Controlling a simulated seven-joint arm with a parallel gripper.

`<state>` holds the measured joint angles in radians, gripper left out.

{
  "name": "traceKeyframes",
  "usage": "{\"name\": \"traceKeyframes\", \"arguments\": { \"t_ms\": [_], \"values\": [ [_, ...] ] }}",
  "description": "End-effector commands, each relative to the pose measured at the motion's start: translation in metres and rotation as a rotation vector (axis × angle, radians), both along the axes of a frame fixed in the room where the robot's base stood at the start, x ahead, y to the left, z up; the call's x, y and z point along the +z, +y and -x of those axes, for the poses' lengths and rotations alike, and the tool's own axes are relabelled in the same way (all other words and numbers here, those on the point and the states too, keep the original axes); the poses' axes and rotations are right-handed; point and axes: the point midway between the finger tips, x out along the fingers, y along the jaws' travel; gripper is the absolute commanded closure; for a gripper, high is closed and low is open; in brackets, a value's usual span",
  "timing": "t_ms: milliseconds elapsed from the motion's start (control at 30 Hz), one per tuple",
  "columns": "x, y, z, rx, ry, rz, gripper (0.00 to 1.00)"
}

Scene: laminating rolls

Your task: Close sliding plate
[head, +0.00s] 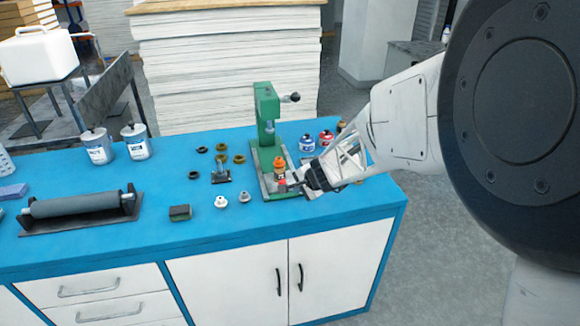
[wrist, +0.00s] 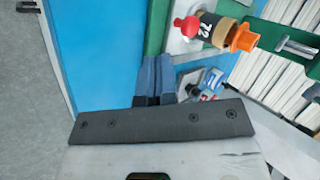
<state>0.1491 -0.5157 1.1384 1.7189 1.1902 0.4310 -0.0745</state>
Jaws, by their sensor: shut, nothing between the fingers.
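The green press (head: 267,112) stands on the blue bench. A grey metal plate (head: 269,186), which looks like the sliding plate, lies on its green base. A red knob (wrist: 187,26) shows beside the bottle at the plate's end. My gripper (head: 293,184) is beside the plate's front right; in the wrist view its dark fingers (wrist: 154,68) are together and empty, a little apart from the knob. Part of the plate is hidden.
Blue and red-labelled jars (head: 307,143) stand right of the press. A grey roller (head: 85,203) is farther left. The bench front edge is close by.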

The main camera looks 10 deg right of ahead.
Motion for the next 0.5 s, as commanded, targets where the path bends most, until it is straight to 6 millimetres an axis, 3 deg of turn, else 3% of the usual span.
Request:
{"name": "traceKeyframes", "arguments": {
  "t_ms": [100,500],
  "values": [
    [-0.014,0.006,-0.011,0.000,0.002,-0.002,1.00],
    [-0.017,0.020,-0.039,0.001,0.001,0.000,1.00]
  ]
}}
